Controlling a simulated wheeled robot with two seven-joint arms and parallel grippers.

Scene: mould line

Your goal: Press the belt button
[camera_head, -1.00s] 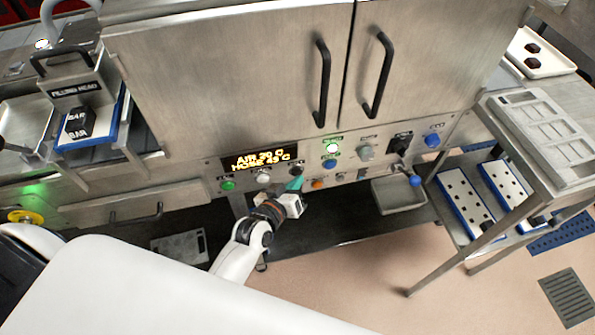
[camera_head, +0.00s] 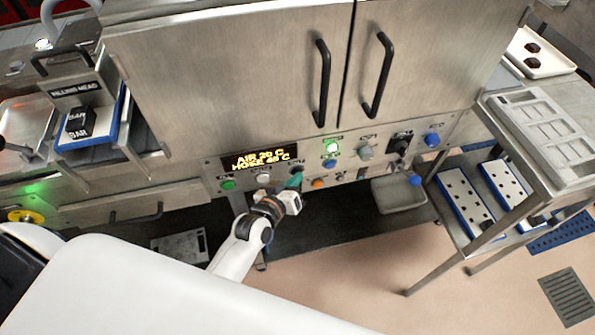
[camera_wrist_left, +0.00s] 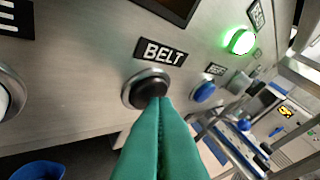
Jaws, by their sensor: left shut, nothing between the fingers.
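The belt button is a round black button (camera_wrist_left: 148,88) in a metal ring, under a label reading BELT, in the left wrist view. My left gripper (camera_wrist_left: 164,104) has teal fingers closed together with nothing between them. Its tips overlap the lower right part of the black button in that view; whether they touch it or press it in, I cannot tell. In the head view my left gripper (camera_head: 297,179) is at the control panel (camera_head: 212,172), below and right of the lit display, and its fingertips cover part of the button area. My right gripper is not in view.
A green button (camera_head: 228,184) and a white button (camera_head: 263,179) sit left of the gripper. A blue button (camera_head: 329,163), a lit green lamp (camera_head: 332,147) and an orange button (camera_head: 318,183) sit right. Cabinet doors with black handles (camera_head: 324,82) rise above.

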